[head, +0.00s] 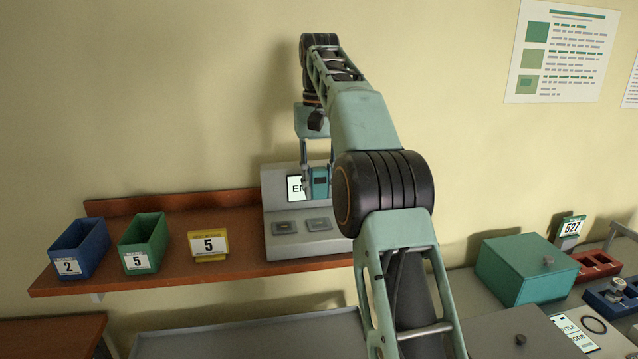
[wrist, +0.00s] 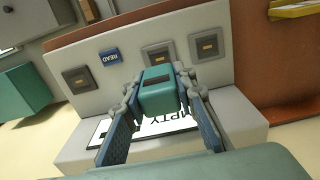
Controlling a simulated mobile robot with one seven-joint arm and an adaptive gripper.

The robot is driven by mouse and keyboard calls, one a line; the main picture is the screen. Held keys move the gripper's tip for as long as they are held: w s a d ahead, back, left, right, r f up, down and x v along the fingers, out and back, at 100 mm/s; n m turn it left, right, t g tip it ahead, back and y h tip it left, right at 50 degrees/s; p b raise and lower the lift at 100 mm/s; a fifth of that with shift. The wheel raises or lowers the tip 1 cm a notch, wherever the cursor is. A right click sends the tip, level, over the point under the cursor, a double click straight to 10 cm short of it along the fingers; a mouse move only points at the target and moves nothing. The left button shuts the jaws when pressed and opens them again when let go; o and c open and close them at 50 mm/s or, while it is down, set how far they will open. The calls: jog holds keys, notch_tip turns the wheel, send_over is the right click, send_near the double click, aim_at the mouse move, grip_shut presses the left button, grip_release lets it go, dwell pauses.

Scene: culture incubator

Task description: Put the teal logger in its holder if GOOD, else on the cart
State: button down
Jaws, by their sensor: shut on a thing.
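My gripper (head: 318,172) is shut on the teal logger (head: 320,186) and holds it in front of the grey reader station (head: 282,245) on the brown shelf. In the wrist view the teal logger (wrist: 158,98) sits between the two fingers, with a dark window on its face. The station's screen (wrist: 165,127) is partly hidden by the logger and fingers; its visible letters read "MPTY". A blue READ button (wrist: 110,56) and several square grey pads, one of them (wrist: 157,53) behind the logger, are on the station. I cannot make out a GOOD marking. The holder and cart are not clearly identifiable.
A blue bin (head: 80,246) marked 2, a green bin (head: 146,240) marked 5 and a yellow sign (head: 208,245) stand left on the shelf (head: 175,277). At right, a teal box (head: 525,268), a 527 display (head: 572,227) and red tray (head: 597,264) stand on a counter.

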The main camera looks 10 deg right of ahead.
aim_at(319, 198)
jog(key=shift+f, duration=2.6)
jog(key=shift+f+b, duration=0.35)
jog(key=shift+f, duration=0.25)
jog(key=c, duration=1.5)
grip_release()
jog(key=shift+w+r, duration=0.1)
jog(key=shift+r, duration=3.65)
